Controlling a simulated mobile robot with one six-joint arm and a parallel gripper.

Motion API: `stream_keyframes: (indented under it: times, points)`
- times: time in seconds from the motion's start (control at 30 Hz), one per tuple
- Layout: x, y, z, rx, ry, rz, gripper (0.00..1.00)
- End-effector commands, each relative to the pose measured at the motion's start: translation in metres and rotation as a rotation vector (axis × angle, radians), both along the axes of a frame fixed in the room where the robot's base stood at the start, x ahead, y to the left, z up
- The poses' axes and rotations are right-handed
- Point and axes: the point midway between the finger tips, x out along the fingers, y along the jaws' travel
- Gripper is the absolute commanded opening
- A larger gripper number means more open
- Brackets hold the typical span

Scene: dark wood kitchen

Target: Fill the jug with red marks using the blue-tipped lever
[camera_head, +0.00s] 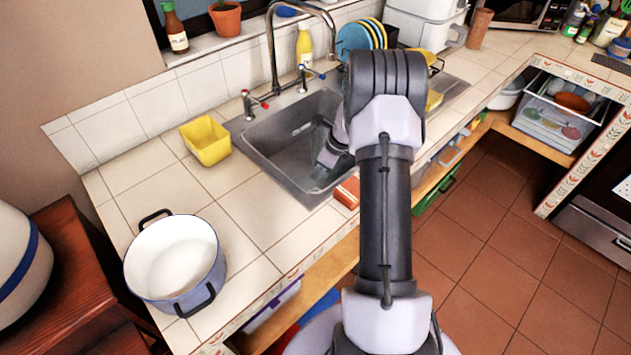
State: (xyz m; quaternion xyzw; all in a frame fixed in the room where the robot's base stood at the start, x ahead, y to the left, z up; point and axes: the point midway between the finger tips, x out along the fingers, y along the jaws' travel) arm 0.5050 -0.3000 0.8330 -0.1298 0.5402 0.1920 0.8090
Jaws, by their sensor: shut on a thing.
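My gripper (326,160) is low in the sink (285,140), partly hidden by my own arm. It is shut on a clear, faintly greenish thing, apparently the jug (320,136), of which only a small part shows. Red marks on it and any water in it cannot be made out. The blue-tipped lever (314,73) is on the right tap behind the sink. A red-tipped lever (259,103) is on the left tap. The tall curved spout (272,45) rises between them. I cannot see water running from it.
A yellow tub (206,141) stands left of the sink. A white pot (175,262) is at the front left. A red-brown sponge (347,192) lies at the sink's front edge. A dish rack with plates (362,38) stands behind my arm. The tiles between pot and sink are clear.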

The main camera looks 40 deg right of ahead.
Motion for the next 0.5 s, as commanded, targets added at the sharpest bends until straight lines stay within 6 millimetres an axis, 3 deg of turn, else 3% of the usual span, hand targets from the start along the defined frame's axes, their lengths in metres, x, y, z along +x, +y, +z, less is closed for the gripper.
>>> stream_keyframes:
  times: [0.03,0.1,0.47,0.5]
  points:
    - [0.0,0.001,-0.017,0.002,0.002,0.0,0.0]
    - [0.0,0.001,-0.029,0.001,0.001,0.002,0.0]
    - [0.0,0.001,-0.031,0.0,0.0,0.002,0.0]
    - [0.0,0.001,-0.03,0.001,0.0,0.003,0.18]
